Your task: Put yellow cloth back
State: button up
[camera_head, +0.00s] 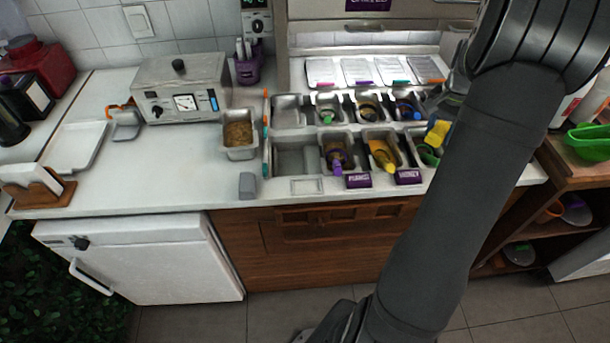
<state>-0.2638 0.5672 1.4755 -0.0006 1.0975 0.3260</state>
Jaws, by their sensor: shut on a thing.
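A small yellow cloth (437,132) shows at the right end of the topping trays, with a bit of blue beside it. My gripper (436,110) is at the cloth and shut on it, above the right-hand tray containers. My dark arm comes down from the upper right and hides part of the gripper and the counter's right end. The fingertips are small and partly hidden, so the exact grip on the cloth is hard to make out.
Topping containers (290,157) with coloured scoops fill the counter's right part. A metal container (240,146) of brown topping stands left of them, near a silver machine (182,88). A white tray (74,146) lies far left. The counter's left-middle is clear.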

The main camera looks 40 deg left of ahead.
jog(key=s+a+n, duration=0.2)
jog(key=s+a, duration=0.4)
jog(key=a, duration=0.4)
jog(key=n, duration=0.8)
send_over(221, 190)
notch_tip(221, 190, down, 5)
jog(key=shift+r, duration=0.1)
jog(key=shift+f, duration=2.05)
jog(key=shift+f, duration=0.2)
jog(key=o, duration=0.9)
jog(key=shift+o, duration=0.2)
